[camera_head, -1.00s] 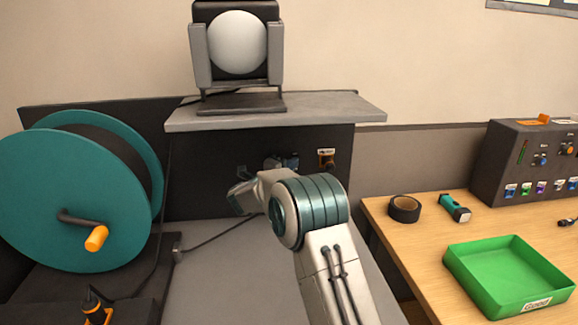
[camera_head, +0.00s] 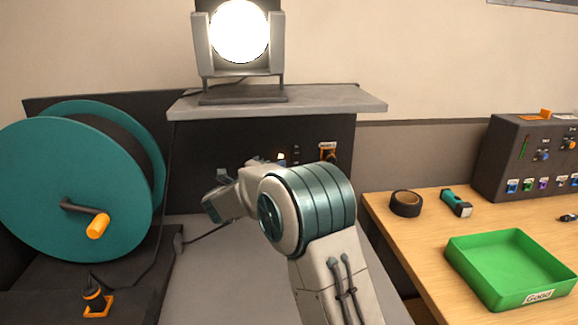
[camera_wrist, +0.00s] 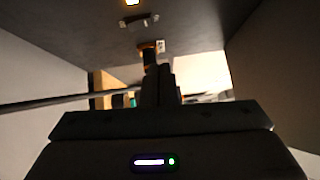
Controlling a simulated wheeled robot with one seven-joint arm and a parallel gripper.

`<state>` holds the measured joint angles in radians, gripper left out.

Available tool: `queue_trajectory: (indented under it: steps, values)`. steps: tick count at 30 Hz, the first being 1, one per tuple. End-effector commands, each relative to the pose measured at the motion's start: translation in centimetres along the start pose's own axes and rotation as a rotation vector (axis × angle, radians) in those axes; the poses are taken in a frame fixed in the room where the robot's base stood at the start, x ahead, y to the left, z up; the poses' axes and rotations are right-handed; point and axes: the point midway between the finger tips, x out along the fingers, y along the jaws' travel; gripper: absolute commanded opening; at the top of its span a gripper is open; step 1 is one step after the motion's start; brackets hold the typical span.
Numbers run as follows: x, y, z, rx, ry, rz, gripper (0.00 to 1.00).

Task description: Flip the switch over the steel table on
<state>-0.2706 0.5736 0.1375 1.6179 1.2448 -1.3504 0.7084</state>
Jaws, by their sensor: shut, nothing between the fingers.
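The dark panel (camera_head: 200,145) stands behind the grey steel table (camera_head: 215,265), under a shelf. In the wrist view the plate (camera_wrist: 140,20), light (camera_wrist: 131,2) and orange fitting (camera_wrist: 150,47) lie ahead of my gripper (camera_wrist: 158,72). My gripper is shut and empty, close to the panel. My arm mostly hides it in the head view; contact cannot be told. The shelf lamp (camera_head: 239,31) is lit bright white.
A teal cable reel (camera_head: 60,185) with an orange handle stands at left. The wooden table (camera_head: 415,250) at right holds black tape (camera_head: 405,204), a flashlight (camera_head: 456,202), a green tray (camera_head: 510,268) and a control box (camera_head: 520,155).

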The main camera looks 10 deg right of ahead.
Motion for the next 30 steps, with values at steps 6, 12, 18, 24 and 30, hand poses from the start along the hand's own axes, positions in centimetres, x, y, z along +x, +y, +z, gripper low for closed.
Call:
queue_trajectory:
  steps: [6, 12, 18, 24, 30]
  values:
    - [-2.8, -0.4, 0.0, 0.000, 0.000, 0.000, 0.00]
    - [-3.3, -0.5, 0.0, 0.000, 0.000, 0.000, 0.00]
    - [-3.3, -0.5, 0.0, 0.000, 0.000, 0.000, 0.00]
    - [-2.9, -2.5, 0.4, -0.032, -0.083, 0.006, 0.00]
    - [-3.0, -7.2, 1.4, -0.189, -0.374, 0.025, 0.00]
